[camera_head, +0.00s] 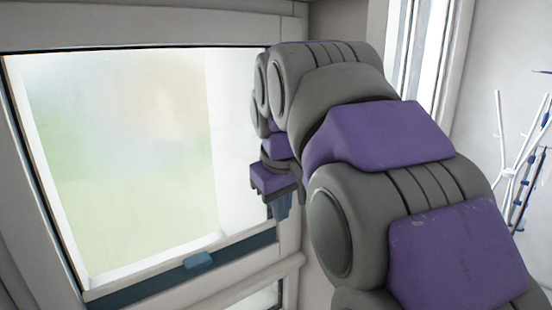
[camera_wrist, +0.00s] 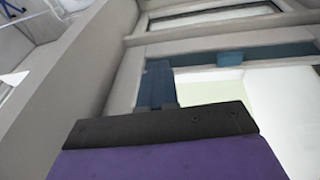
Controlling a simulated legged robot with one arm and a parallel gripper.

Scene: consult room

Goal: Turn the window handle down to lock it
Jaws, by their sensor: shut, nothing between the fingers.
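The window (camera_head: 130,160) has a pale frame and fills the left of the head view. A blue-teal handle (camera_head: 283,207) shows at the right side of its frame, its visible part hanging downward just below my gripper (camera_head: 277,193). My gripper is shut and empty, and hides the handle's upper part. In the wrist view, which looks upside down, the handle (camera_wrist: 157,83) is a teal bar against the frame, just beyond the dark edge of my gripper (camera_wrist: 155,108). I cannot tell whether they touch. The fingertips are mostly hidden.
A teal strip runs along the window's bottom, with a small teal block (camera_head: 199,261) on it; the block also shows in the wrist view (camera_wrist: 230,59). A white branching stand (camera_head: 510,160) is at the far right. My purple and grey arm covers the middle.

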